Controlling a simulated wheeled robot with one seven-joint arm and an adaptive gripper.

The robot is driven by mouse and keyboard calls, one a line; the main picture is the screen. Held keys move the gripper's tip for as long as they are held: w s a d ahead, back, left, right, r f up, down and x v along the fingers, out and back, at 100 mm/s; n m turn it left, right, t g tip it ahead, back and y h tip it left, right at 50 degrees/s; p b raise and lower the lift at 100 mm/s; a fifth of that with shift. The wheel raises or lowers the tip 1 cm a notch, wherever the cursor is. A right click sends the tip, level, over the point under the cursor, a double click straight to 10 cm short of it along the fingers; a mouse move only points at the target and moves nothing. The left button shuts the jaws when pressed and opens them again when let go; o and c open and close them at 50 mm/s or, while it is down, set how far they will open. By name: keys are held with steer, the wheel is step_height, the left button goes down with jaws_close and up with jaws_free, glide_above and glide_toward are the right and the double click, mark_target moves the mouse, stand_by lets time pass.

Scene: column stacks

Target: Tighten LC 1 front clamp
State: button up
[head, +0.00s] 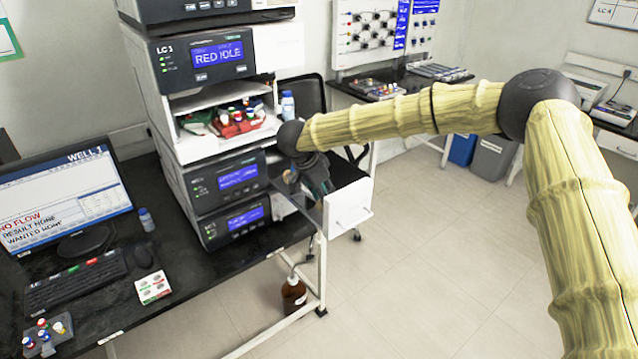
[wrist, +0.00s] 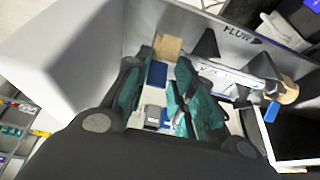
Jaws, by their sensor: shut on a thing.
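The LC 1 stack (head: 208,55) stands on the bench in the head view. My gripper (head: 315,180) is at its right side, beside the open drawer with a white front (head: 348,207). In the wrist view, the teal fingers of my gripper (wrist: 168,92) are closed around a small blue part (wrist: 157,73), seemingly the clamp. The fingers hide much of it, so I cannot tell how tight it is. A pale column (wrist: 225,72) with a brass end (wrist: 288,92) lies to the right of the fingers. A blue lever (wrist: 271,112) hangs near that end.
A grey wall marked FLOW with an arrow (wrist: 240,33) borders the space around my fingers. A bottle (head: 287,105) and a tray of coloured caps (head: 237,125) are above my gripper. A brown bottle (head: 293,294) stands under the bench. The floor at the right is open.

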steer(key=shift+d+g+y+p, duration=0.6)
steer(key=shift+y+p, duration=0.1)
steer(key=shift+p, duration=0.25)
steer(key=shift+w+d+f+g+y+p, duration=0.2)
steer(key=shift+g+y+p, duration=0.25)
steer(key=shift+y, duration=0.1)
steer(key=shift+w+d+f+g+y+p, duration=0.2)
steer(key=shift+g+y+p, duration=0.15)
steer(key=shift+g+y, duration=0.15)
steer(key=shift+w+d+f+g+y, duration=0.2)
steer(key=shift+d+f+g+y, duration=0.25)
steer(key=shift+y, duration=0.5)
steer(key=shift+w+d+f+g+y+b, duration=0.1)
steer(key=shift+f+g+y+b, duration=0.05)
steer(key=shift+g+y+b, duration=0.25)
steer(key=shift+w+d+f+g+y+b, duration=0.1)
steer(key=shift+g+y+b, duration=0.15)
steer(key=shift+g+y, duration=0.2)
steer(key=o, duration=0.9)
steer(key=shift+s, duration=0.1)
steer(key=shift+c, duration=0.2)
steer(key=shift+d+r, duration=0.1)
steer(key=shift+d, duration=0.05)
steer(key=shift+a+r+y, duration=0.2)
steer(key=shift+a+y, duration=0.05)
steer(key=shift+a, duration=0.05)
